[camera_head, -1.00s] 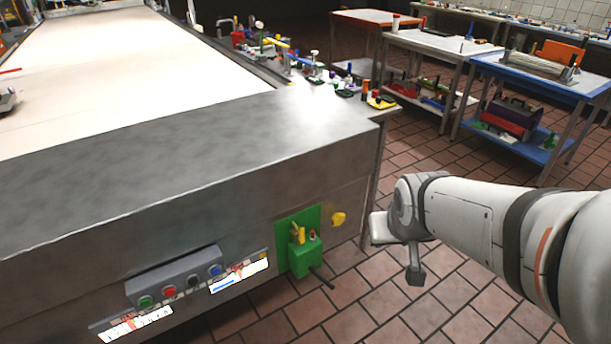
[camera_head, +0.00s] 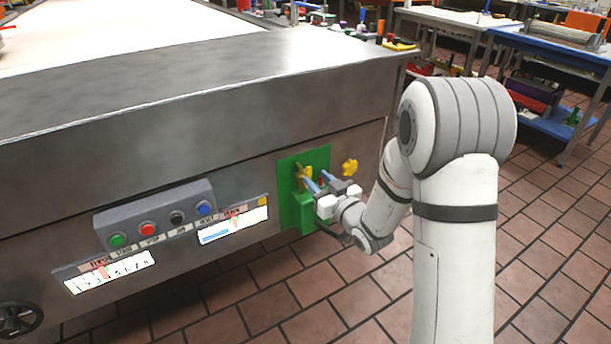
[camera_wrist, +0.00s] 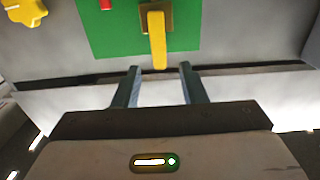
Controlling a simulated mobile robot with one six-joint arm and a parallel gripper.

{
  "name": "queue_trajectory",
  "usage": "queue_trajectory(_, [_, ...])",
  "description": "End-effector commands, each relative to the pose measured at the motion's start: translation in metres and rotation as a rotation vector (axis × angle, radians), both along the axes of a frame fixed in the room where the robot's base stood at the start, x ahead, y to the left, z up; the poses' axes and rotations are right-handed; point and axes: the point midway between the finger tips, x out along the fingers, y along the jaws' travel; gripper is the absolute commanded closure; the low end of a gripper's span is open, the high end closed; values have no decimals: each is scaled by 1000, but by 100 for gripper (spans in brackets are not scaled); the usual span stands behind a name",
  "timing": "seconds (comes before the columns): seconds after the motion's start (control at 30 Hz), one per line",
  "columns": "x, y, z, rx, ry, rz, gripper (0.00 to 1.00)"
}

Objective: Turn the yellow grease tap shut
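The yellow grease tap (camera_wrist: 157,38) is a flat lever on a green plate. In the wrist view its free end lies between the lines of my two fingertips, with a gap on each side. In the head view the tap (camera_head: 300,176) is partly hidden behind a finger. My gripper (camera_wrist: 158,70) is open and empty, with its tips level with or just short of the lever's end. It also shows in the head view (camera_head: 316,174), in front of the green plate. I cannot tell the exact depth between fingers and lever.
The green plate (camera_head: 288,172) is on the steel machine side (camera_head: 120,175). A yellow knob (camera_head: 350,167) sits right of it. A red part (camera_wrist: 105,4) is beside the tap. A control box (camera_head: 155,215) with several buttons is to the left. Tiled floor is open at right.

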Motion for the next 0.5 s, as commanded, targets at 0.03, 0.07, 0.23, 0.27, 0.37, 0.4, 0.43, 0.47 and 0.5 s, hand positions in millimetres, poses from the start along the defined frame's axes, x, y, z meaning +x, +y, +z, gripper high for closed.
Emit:
queue_trajectory(0.03, [4,4,-1,1,-4,3,62])
queue_trajectory(0.07, [8,6,0,2,-5,3,62])
queue_trajectory(0.23, [31,22,0,1,-4,2,62])
queue_trajectory(0.27, [35,24,0,1,-5,2,62])
queue_trajectory(0.37, [47,32,0,1,-3,1,62])
queue_trajectory(0.4, [50,34,0,1,-4,1,62])
queue_trajectory(0.43, [53,36,1,1,-4,1,62])
queue_trajectory(0.47, [55,37,0,0,-4,0,62])
queue_trajectory(0.5, [57,39,1,0,-2,0,62])
